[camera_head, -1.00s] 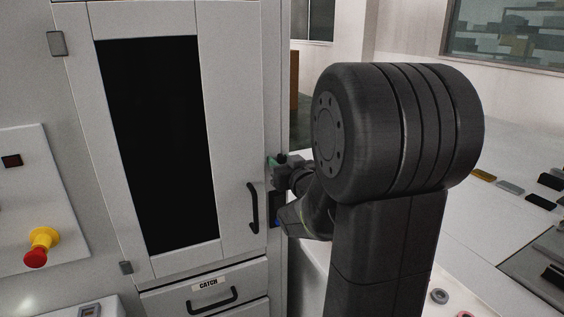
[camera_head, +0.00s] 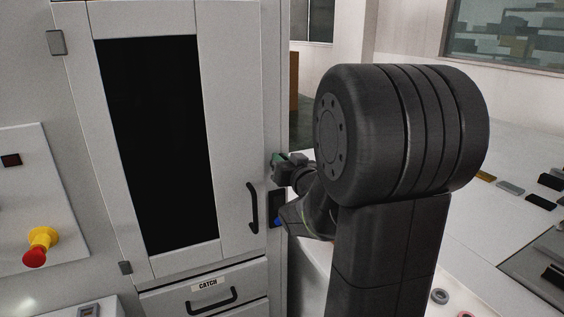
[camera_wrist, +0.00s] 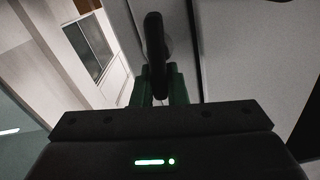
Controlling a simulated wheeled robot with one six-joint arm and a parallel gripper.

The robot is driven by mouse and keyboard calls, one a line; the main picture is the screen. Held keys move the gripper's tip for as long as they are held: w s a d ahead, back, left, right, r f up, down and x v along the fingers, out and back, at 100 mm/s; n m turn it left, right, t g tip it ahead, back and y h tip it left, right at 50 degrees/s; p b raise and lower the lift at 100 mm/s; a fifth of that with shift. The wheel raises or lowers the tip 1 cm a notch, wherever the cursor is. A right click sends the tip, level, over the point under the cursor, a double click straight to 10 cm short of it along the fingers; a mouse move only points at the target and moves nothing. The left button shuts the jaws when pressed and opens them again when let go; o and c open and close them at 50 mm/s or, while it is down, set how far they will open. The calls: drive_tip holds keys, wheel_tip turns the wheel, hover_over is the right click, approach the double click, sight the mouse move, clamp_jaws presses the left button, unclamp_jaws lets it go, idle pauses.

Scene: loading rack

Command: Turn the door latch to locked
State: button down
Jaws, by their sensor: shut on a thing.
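The door latch (camera_wrist: 155,42) is a dark handle in the wrist view, at the top middle. My gripper (camera_wrist: 160,84) has its green-tinted fingers on either side of the latch's lower end and is shut on it. In the head view my gripper (camera_head: 279,160) is at the right edge of the cabinet door (camera_head: 236,120), above and right of the black door handle (camera_head: 254,208). The door looks closed. In the head view my gripper and arm hide most of the latch.
A drawer labelled CATCH (camera_head: 238,280) is below the door. A red and yellow emergency button (camera_head: 40,246) is on the panel at left. A white table (camera_head: 500,230) with several small items is at right. My arm fills the middle right.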

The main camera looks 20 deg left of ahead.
drive_tip(key=shift+w+d+f+m+p, duration=0.2)
drive_tip(key=shift+f+m, duration=0.3)
drive_tip(key=shift+m, duration=2.05)
drive_tip(key=shift+w+d+f+m+p, duration=0.15)
drive_tip(key=shift+f+m, duration=0.3)
drive_tip(key=shift+m, duration=2.15)
drive_tip(key=shift+w+d+f+m+p, duration=0.15)
drive_tip(key=shift+f+m, duration=0.35)
drive_tip(key=shift+m, duration=2.05)
drive_tip(key=c, duration=1.5)
unclamp_jaws()
drive_tip(key=shift+o, duration=0.3)
drive_tip(key=shift+s+a+r, duration=0.2)
drive_tip(key=shift+a, duration=0.05)
drive_tip(key=shift+w, duration=0.1)
drive_tip(key=shift+d, duration=0.15)
